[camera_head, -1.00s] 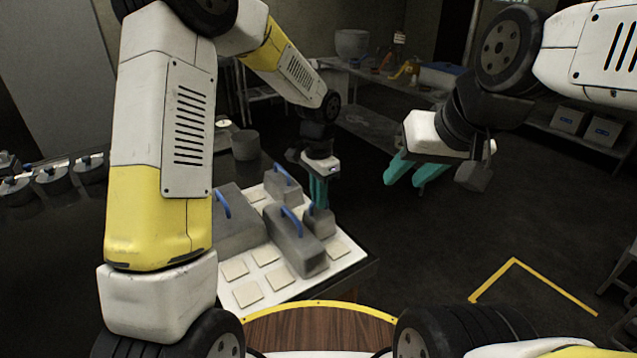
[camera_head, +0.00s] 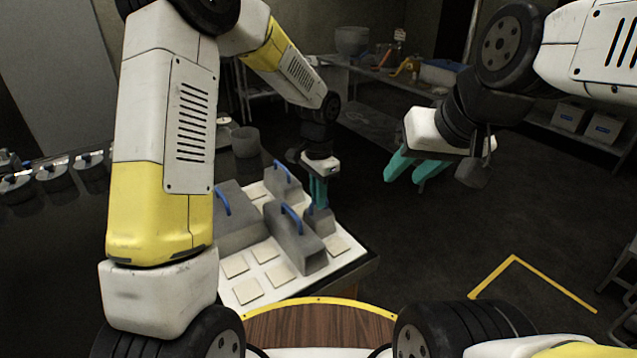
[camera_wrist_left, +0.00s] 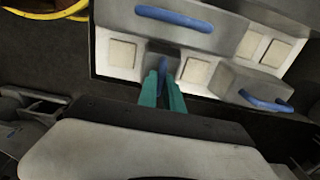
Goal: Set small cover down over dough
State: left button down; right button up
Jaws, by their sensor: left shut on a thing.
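My left gripper (camera_head: 318,200) is shut on the blue handle of a small grey cover (camera_head: 318,222), beside a longer grey cover. In the left wrist view, the teal fingers (camera_wrist_left: 161,88) close at the handle, with the small cover (camera_wrist_left: 160,58) partly hidden behind them. The frames do not show clearly whether the cover rests on the white board (camera_head: 309,288) or hangs just above it; any dough under it is hidden. A bare dough square (camera_head: 338,246) lies in front of it. My right gripper (camera_head: 415,178) is open and empty, out over the floor.
A long grey cover (camera_head: 296,246) stands close left of the small one. A large cover (camera_head: 236,222) and another cover (camera_head: 282,181) are also on the board. Several uncovered dough squares (camera_head: 265,252) lie at the front left. A grey pot (camera_head: 245,141) stands behind.

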pick_arm(q)
jog(key=c, duration=1.4)
grip_release()
jog(key=shift+r, duration=0.15)
notch_tip(320, 180, up, 7)
jog(key=shift+r, duration=0.1)
jog(key=s+a+r+n+t+h, duration=0.1)
jog(key=s+a+r+n+t, duration=0.2)
jog(key=s, duration=0.7)
jog(key=s+a+r+n+t+h, duration=0.1)
jog(key=s+a+r+n+t, duration=0.2)
jog(key=s+a+r+n, duration=0.4)
jog(key=s+a+r, duration=0.3)
jog(key=a+r, duration=0.1)
jog(key=shift+s, duration=0.35)
